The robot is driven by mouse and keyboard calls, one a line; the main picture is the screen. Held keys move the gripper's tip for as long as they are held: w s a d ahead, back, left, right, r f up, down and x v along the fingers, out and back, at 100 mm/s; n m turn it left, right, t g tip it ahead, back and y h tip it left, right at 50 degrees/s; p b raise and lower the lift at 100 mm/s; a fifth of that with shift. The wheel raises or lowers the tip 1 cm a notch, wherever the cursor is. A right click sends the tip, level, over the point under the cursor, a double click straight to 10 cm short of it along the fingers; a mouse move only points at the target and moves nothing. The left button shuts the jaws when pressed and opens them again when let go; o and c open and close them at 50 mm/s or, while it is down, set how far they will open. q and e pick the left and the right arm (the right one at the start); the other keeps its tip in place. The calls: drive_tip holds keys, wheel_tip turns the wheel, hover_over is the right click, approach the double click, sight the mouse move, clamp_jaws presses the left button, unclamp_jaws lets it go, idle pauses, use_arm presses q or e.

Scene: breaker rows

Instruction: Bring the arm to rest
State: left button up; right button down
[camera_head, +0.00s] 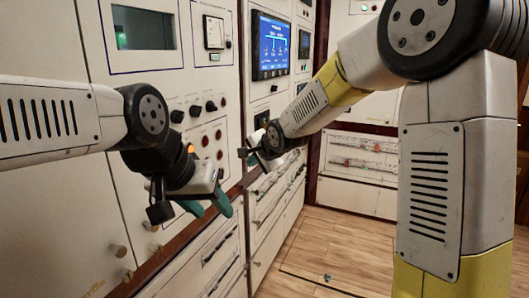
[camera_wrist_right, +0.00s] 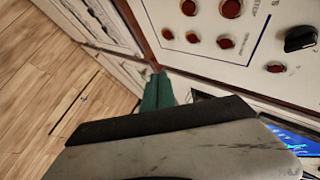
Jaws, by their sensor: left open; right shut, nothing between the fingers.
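My left gripper (camera_head: 208,206) reaches in from the left in the head view. Its teal fingers are apart, with nothing between them, in front of the lower edge of the panel. My right gripper (camera_head: 238,157) is at the end of my bent right arm, close to the panel near the middle of the picture. Its teal fingers (camera_wrist_right: 158,91) are together and empty in the right wrist view, beside the cabinet corner. I cannot tell whether they touch the panel.
The panel wall carries black knobs (camera_head: 211,106), red buttons (camera_head: 205,140) and a lit blue screen (camera_head: 271,47). White drawers (camera_head: 221,247) with handles run below. A cabinet (camera_head: 359,165) closes off the back. The wooden floor (camera_head: 335,240) between is mostly clear.

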drive_tip(key=s+d+r+n+g+h, duration=0.1)
drive_tip(key=s+d+r+n, duration=0.15)
drive_tip(key=s+d, duration=0.55)
drive_tip(key=s+d+r+n+h, duration=0.1)
drive_tip(key=s+d+r+n, duration=0.15)
drive_tip(key=s+d, duration=0.45)
drive_tip(key=s+d+f+n+g, duration=0.1)
drive_tip(key=s+d+n, duration=0.1)
drive_tip(key=s+d, duration=0.2)
drive_tip(key=s+d+n+g+h, duration=0.1)
drive_tip(key=s+d, duration=0.4)
drive_tip(key=s, duration=0.5)
drive_tip(key=shift+s+f+n, duration=0.4)
drive_tip(key=shift+n, duration=0.1)
